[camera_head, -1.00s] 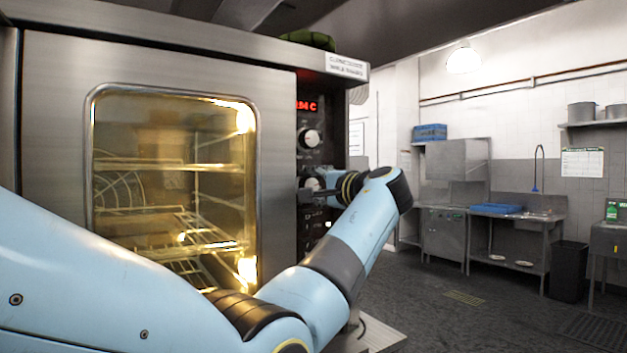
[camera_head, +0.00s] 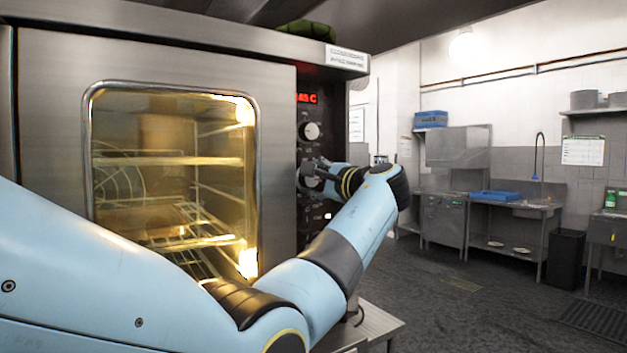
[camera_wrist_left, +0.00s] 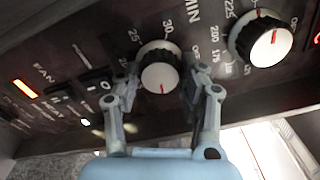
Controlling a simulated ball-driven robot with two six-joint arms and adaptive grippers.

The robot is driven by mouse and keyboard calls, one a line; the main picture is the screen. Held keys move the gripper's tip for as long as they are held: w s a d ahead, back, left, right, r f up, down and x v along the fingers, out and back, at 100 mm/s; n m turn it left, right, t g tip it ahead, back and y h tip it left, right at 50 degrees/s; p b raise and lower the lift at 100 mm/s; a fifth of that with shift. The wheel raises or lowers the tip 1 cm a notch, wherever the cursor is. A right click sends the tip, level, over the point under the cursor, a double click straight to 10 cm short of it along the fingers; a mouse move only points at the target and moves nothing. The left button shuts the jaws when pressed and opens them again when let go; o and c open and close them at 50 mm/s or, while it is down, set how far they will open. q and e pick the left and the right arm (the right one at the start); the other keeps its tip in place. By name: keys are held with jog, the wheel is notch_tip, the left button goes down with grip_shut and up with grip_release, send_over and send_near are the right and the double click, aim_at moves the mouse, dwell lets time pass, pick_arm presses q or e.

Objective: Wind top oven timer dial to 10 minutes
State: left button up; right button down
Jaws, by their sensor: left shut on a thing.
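The timer dial (camera_wrist_left: 161,70) is a dark ribbed knob with a pale face and a red mark, on the oven's (camera_head: 60,140) black control panel. In the left wrist view its red mark points toward the bottom of the picture. The 20, 25 and 30 marks show around its upper left and top; the marks below are hidden. My left gripper (camera_wrist_left: 160,84) is shut on the dial, one finger at each side. In the head view the gripper (camera_head: 310,174) covers much of the dial, below another knob. My right gripper is not in view.
The temperature dial (camera_wrist_left: 263,38) sits close beside the timer dial. Several rocker switches (camera_wrist_left: 78,93) and an orange light (camera_wrist_left: 25,89) are on its other side. The oven's glass door (camera_head: 150,130) is shut. Open floor (camera_head: 470,300) lies to the right.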

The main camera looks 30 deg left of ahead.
pick_arm(q)
jog(key=o, duration=1.2)
jog(key=shift+w, duration=0.1)
jog(key=shift+d, duration=0.1)
jog(key=v, duration=0.7)
jog(key=shift+d, duration=0.15)
jog(key=shift+f, duration=0.1)
